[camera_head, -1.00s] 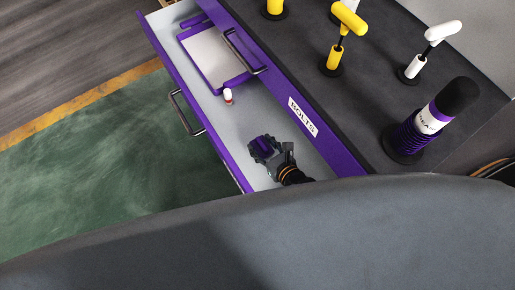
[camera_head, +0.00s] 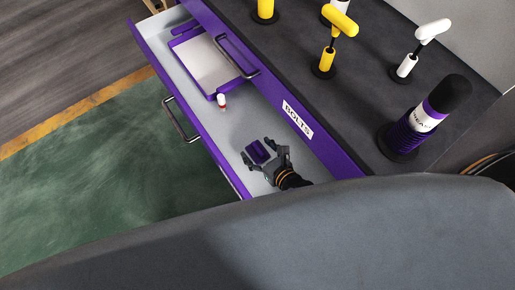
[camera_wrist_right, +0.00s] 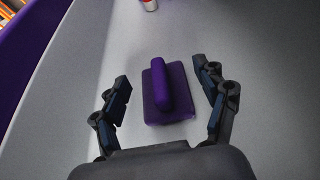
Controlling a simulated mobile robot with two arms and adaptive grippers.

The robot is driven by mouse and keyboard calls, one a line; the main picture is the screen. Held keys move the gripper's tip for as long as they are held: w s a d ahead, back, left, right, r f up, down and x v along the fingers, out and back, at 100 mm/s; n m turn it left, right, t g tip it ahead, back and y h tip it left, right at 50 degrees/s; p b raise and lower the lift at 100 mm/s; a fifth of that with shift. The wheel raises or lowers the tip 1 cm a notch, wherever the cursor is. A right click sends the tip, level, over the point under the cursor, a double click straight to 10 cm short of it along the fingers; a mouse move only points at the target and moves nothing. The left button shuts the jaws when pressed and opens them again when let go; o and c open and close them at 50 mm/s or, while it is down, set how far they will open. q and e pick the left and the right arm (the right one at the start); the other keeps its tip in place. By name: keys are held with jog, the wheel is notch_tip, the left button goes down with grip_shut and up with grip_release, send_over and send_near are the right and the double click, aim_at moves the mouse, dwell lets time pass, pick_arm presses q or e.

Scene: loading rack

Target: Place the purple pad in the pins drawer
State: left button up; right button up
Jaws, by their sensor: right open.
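The purple pad (camera_head: 257,152), a flat plate with a raised grip bar, lies on the grey floor of the open purple drawer (camera_head: 190,98). It also shows in the right wrist view (camera_wrist_right: 166,106), apart from both fingers. My right gripper (camera_head: 260,154) is open over the drawer, with its fingers on either side of the pad. In the right wrist view, my right gripper (camera_wrist_right: 160,78) has grey floor showing between each finger and the pad. No name label shows on the open drawer. My left gripper is not in view.
A closed drawer front labelled BOLTS (camera_head: 297,118) overhangs the open drawer's right side. A purple-framed tray (camera_head: 210,62) and a small red and white item (camera_head: 221,101) are farther along the drawer. Yellow and white tools and a purple-black cylinder (camera_head: 428,115) stand on the top.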

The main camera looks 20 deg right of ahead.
jog(key=v, duration=1.1)
jog(key=shift+s+d+r, duration=0.15)
jog(key=shift+s, duration=0.2)
jog(key=shift+p, duration=0.35)
